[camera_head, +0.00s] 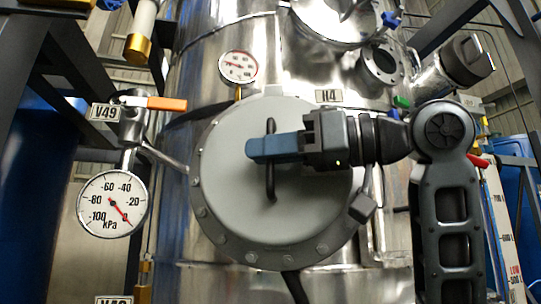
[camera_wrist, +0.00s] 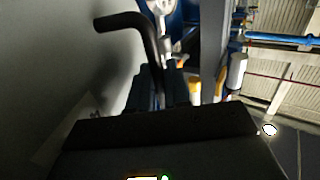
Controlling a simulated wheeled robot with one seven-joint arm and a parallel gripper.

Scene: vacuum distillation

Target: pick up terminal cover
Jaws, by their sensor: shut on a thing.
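The terminal cover (camera_head: 225,205) is a round grey disc with bolts around its rim, on the front of the shiny metal vessel. A dark bar handle stands upright at its middle; the handle (camera_wrist: 130,22) also shows in the wrist view. My gripper (camera_head: 268,149) reaches in from the right, and its blue-grey fingers are shut on the handle. In the wrist view the fingers (camera_wrist: 160,85) meet around the handle's shaft. The cover's right part is partly hidden behind my gripper and arm. I cannot tell whether the cover is apart from the vessel.
A pressure gauge (camera_head: 113,204) and a valve with an orange lever (camera_head: 160,103) are at the left. A smaller gauge (camera_head: 238,67) sits above the cover. An open flanged port (camera_head: 382,65) is at the upper right. A tag reading H4 (camera_head: 328,96) is above the cover.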

